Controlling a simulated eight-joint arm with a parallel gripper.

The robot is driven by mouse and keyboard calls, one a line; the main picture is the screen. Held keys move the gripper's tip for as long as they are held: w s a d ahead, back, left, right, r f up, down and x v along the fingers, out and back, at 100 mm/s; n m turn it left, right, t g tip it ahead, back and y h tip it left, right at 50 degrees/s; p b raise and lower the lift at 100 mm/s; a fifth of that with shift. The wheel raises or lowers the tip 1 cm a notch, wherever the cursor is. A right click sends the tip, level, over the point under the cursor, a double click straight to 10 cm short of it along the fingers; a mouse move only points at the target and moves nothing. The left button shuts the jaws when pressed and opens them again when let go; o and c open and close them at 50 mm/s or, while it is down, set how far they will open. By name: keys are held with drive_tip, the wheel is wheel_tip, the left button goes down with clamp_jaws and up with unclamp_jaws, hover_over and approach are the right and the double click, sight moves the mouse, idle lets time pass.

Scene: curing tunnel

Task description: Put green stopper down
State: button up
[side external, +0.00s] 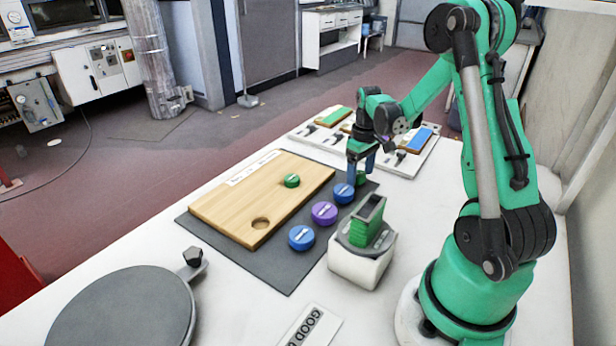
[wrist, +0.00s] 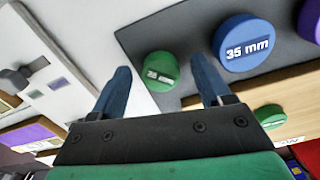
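My gripper (side external: 361,170) is at the far right corner of the dark mat, pointing down, with its two blue fingers spread. A green stopper (side external: 362,179) stands low by the fingertips, partly hidden by a finger. In the wrist view this green stopper (wrist: 161,68) shows in the gap between the fingers (wrist: 160,66), with clear space on both sides. It sits at the mat's edge. A second green stopper (side external: 292,181) is on the wooden board (side external: 225,206); it also shows in the wrist view (wrist: 270,117). The board has an open round hole (side external: 261,223) at its near end.
A blue stopper (side external: 344,193), a purple stopper (side external: 324,213) and another blue stopper (side external: 301,238) line the dark mat (side external: 275,270). A white device with a green block (side external: 362,260) stands nearby. White panels with small tools (side external: 410,160) lie behind the gripper. A round grey plate (side external: 125,315) is front left.

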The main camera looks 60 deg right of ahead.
sight(360, 174)
drive_tip(key=shift+r, duration=0.1)
wheel_tip(360, 174, up, 12)
drive_tip(key=a+n+t, duration=0.2)
drive_tip(key=a+t, duration=0.5)
drive_tip(key=a, duration=1.6)
drive_tip(key=shift+a, duration=0.25)
